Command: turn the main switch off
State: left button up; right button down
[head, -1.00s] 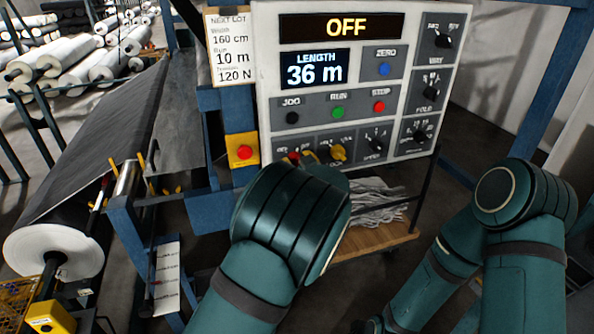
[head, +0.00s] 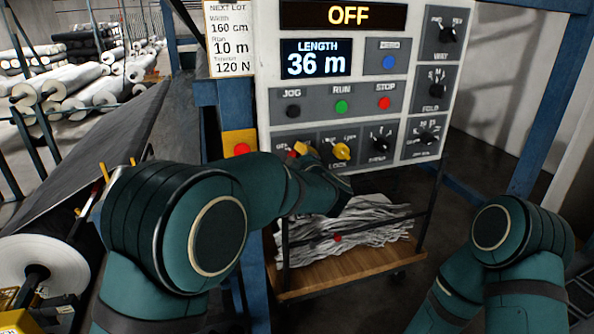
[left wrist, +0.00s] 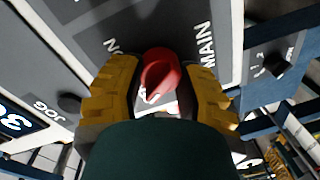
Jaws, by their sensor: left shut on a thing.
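The main switch is a red knob (left wrist: 160,75) at the lower left of the control panel, labelled MAIN in the left wrist view. My left gripper (left wrist: 158,88) has its yellow fingers on both sides of this knob and is shut on it. In the head view my left gripper (head: 303,150) is at the panel's bottom row, and its hand and my forearm hide most of the switch. The panel's top display (head: 348,15) reads OFF. My right gripper is not in view; only my right arm shows at the right.
A yellow LOCK knob (head: 341,151) sits just right of the left gripper. JOG, RUN and STOP buttons (head: 385,103) are above it. A red button on a yellow box (head: 242,150) is to the left. A wooden-shelved cart (head: 350,272) with grey scraps stands below.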

pick_arm(q)
jog(key=shift+a+r+n+b, duration=0.1)
jog(key=shift+r+n+b, duration=0.05)
jog(key=shift+n+b, duration=0.95)
grip_shut()
jog(key=o, duration=1.2)
grip_release()
jog(key=shift+s, duration=0.25)
jog(key=v, duration=1.1)
jog(key=shift+s, duration=0.3)
